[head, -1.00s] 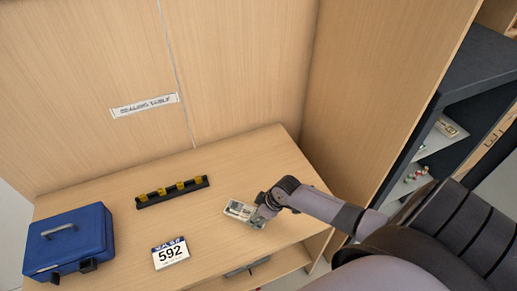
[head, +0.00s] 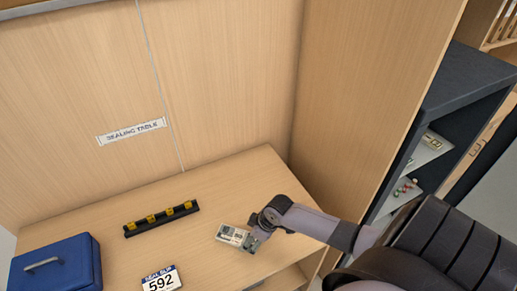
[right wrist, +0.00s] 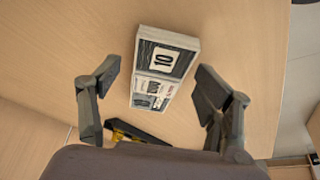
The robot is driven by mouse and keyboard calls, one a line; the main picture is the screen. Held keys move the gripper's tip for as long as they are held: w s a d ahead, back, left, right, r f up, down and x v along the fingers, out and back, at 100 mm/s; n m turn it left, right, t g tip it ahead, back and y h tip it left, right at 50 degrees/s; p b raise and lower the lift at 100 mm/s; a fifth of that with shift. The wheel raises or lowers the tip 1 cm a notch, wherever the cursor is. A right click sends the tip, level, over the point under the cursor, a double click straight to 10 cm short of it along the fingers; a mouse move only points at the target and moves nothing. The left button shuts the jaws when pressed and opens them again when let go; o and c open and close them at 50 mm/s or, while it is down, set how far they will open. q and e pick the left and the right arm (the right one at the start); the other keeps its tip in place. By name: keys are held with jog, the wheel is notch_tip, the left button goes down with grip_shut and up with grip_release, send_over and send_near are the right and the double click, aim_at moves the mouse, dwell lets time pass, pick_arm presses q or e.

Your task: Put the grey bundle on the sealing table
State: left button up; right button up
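The grey bundle (head: 232,236), a stack of notes with a 10 on its face, lies flat on the light wood sealing table (head: 225,190), right of the middle. My right gripper (head: 252,243) is at the bundle's right end in the head view. In the right wrist view the bundle (right wrist: 162,70) shows between and beyond the two spread fingers of my right gripper (right wrist: 165,88), with a gap on each side. The gripper is open and empty. A sign (head: 132,131) on the back panel reads SEALING TABLE. My left gripper is not in view.
A black strip with several yellow blocks (head: 161,218) lies towards the back of the table. A blue box (head: 55,266) stands at the left, and a 592 plate (head: 161,279) is near the bottom. A wood side panel (head: 355,100) rises at the right. The back right tabletop is clear.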

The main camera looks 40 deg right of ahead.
jog(key=v, duration=1.1)
jog(key=shift+b, duration=0.35)
